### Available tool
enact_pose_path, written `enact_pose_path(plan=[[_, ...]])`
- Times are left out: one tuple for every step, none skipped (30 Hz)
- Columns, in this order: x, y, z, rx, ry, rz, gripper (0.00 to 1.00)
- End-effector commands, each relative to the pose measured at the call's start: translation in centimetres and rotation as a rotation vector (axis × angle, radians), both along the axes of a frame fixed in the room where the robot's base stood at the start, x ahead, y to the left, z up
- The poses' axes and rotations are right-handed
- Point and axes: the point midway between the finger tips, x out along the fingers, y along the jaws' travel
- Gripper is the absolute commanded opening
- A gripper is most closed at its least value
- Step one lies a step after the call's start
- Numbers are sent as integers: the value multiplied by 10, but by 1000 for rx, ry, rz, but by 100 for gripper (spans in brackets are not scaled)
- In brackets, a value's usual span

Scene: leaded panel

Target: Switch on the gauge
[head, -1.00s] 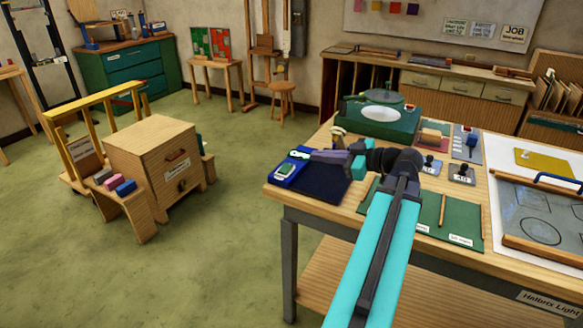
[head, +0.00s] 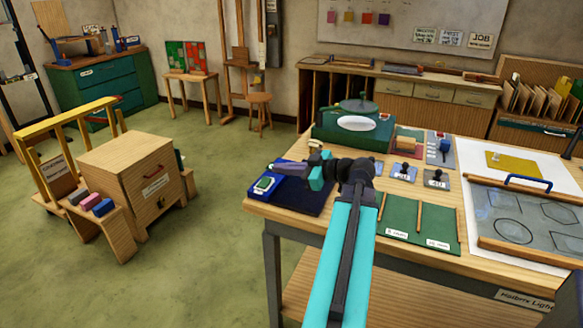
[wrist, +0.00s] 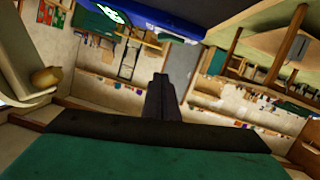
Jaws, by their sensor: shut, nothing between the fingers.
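The gauge (head: 265,184) is a small blue block with a pale-framed green face, at the left corner of the workbench on a dark blue mat (head: 309,197). My gripper (head: 276,168) is shut and empty, pointing left, and overlaps the gauge's far end in the head view. It hides that part, and I cannot tell whether it touches. In the wrist view, my closed fingers (wrist: 162,98) are in the middle. A blue surface with a green-and-white mark (wrist: 112,13), likely the gauge, shows at the top edge, beyond the fingertips.
Behind my gripper stands a green machine with a round pale plate (head: 356,123). Small black-knobbed stands (head: 404,173) and a green board (head: 420,222) lie to the right. A wooden cabinet (head: 141,170) stands on the floor at left. Open floor lies between.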

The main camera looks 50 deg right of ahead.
Motion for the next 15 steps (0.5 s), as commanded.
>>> enact_pose_path(plan=[[7,1,0,1,1,2,0],[10,2,-1,0,0,2,0],[16,3,-2,0,0,2,0],[19,4,-3,0,0,2,0],[23,4,-4,0,0,2,0],[28,5,-5,0,0,2,0],[32,6,-6,0,0,2,0],[35,7,-7,0,0,2,0],[40,8,-8,0,0,2,0],[42,8,-10,0,1,1,0],[41,6,-14,1,1,0,0],[40,6,-17,1,1,-2,0],[40,5,-20,1,1,-2,0],[40,5,-22,1,1,-2,0],[40,4,-26,1,1,-1,0]])
